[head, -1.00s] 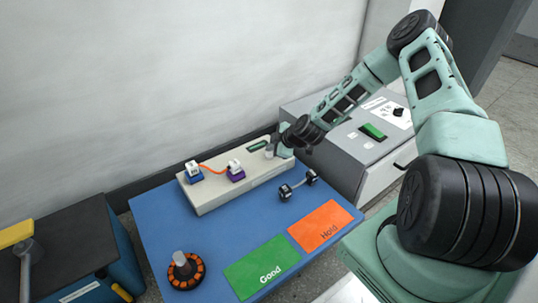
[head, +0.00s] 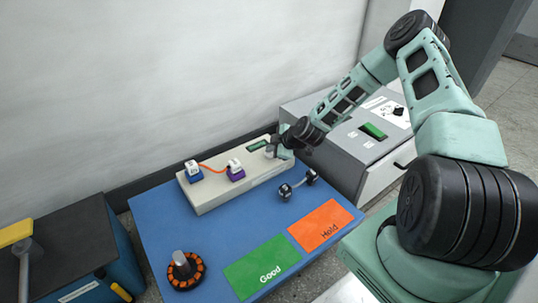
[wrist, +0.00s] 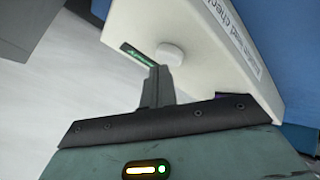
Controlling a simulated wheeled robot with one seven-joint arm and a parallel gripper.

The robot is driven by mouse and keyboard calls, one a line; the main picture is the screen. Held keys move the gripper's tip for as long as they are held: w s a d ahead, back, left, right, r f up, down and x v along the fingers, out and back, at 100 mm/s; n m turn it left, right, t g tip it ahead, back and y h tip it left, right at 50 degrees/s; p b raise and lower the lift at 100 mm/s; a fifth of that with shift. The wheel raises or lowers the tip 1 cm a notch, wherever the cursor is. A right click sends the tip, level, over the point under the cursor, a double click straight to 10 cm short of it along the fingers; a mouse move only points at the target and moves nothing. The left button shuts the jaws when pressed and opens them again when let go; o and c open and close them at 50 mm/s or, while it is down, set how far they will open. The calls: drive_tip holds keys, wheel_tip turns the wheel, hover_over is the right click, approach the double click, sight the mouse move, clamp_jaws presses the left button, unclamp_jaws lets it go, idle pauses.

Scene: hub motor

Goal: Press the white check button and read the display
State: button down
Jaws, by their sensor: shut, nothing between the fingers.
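The check unit (head: 215,200) is a long cream box on the blue table, with printed lettering on one side in the wrist view (wrist: 195,85). The round white button (wrist: 170,55) stands out from its face, beside a small green display (wrist: 137,55). The display also shows in the head view (head: 257,146); it carries pale text too small to read surely. My gripper (wrist: 160,72) is shut and empty, its tips right by the button. I cannot tell whether they touch it. In the head view, my gripper (head: 270,150) hides the button.
A blue plug (head: 194,172) and a purple plug (head: 236,172) joined by an orange wire sit on the box. A dumbbell-like part (head: 298,185), an orange-ringed hub motor (head: 184,270), a green Good mat (head: 262,268) and an orange Hold mat (head: 325,225) lie on the table. A grey machine (head: 345,150) stands right.

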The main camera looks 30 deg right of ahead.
drive_tip(key=shift+f, duration=0.5)
idle(0.7)
idle(0.3)
drive_tip(key=shift+r+p, duration=0.55)
drive_tip(key=shift+r, duration=0.4)
wheel_tip(320, 180, up, 5)
drive_tip(key=p, duration=0.4)
idle(0.6)
